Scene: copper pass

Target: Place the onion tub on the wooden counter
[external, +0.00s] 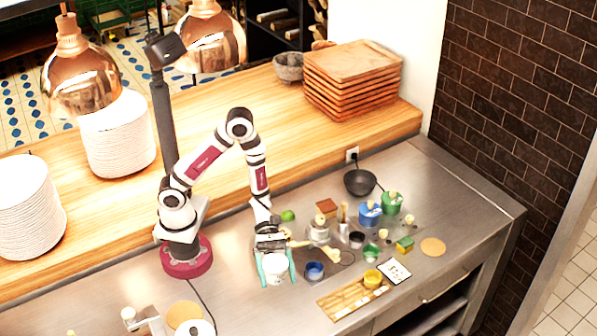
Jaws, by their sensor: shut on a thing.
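My gripper (276,268) is over the steel worktop, pointing down, with its teal fingers on either side of a small white tub (276,271). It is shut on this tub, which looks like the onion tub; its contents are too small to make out. I cannot tell whether the tub touches the steel or hangs just above it. The wooden counter (300,145) is the raised wood shelf behind my arm, with a bare stretch between the plate stacks and the boards.
Wooden boards (345,85) are stacked on the counter's right, white plates (115,140) on its left. Copper lamps (80,80) hang above. A blue tub (314,271), a dark bowl (359,182), a wooden tray (340,303) and several small pots crowd the steel right of my gripper.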

